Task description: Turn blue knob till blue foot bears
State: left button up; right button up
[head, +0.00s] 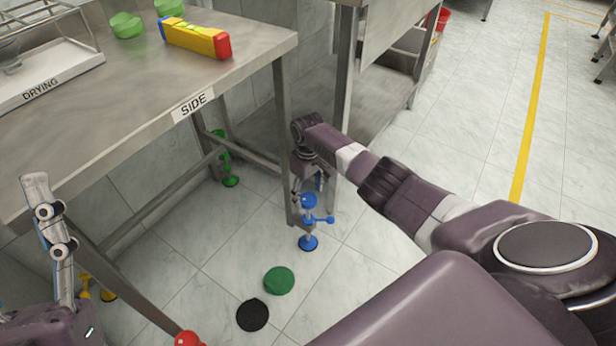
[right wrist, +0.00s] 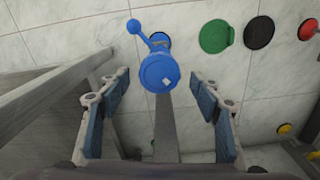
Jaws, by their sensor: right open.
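The blue knob (head: 308,200) is a round cap with a side arm ending in a ball, low by a steel leg of the SIDE table. The blue foot (head: 308,243) is a disc below it at the floor; I cannot tell whether it touches. My right gripper (head: 309,183) is open just above the knob. In the right wrist view the knob (right wrist: 158,72) lies between the open fingers, apart from both, with a pale mark on its top. The foot is mostly hidden there. My left gripper (head: 46,215) is at the left, its jaw state unclear.
A green foot stands at the back leg (head: 230,180); yellow and red parts show at the front. Green (head: 279,280) and black (head: 252,315) discs lie on the floor. A yellow, red and blue bar (head: 195,38) lies on the tabletop. Another steel table stands close on the right.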

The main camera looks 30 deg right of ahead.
aim_at(308, 199)
notch_tip(308, 199, up, 10)
jog(key=shift+r, duration=0.15)
dwell(0.8)
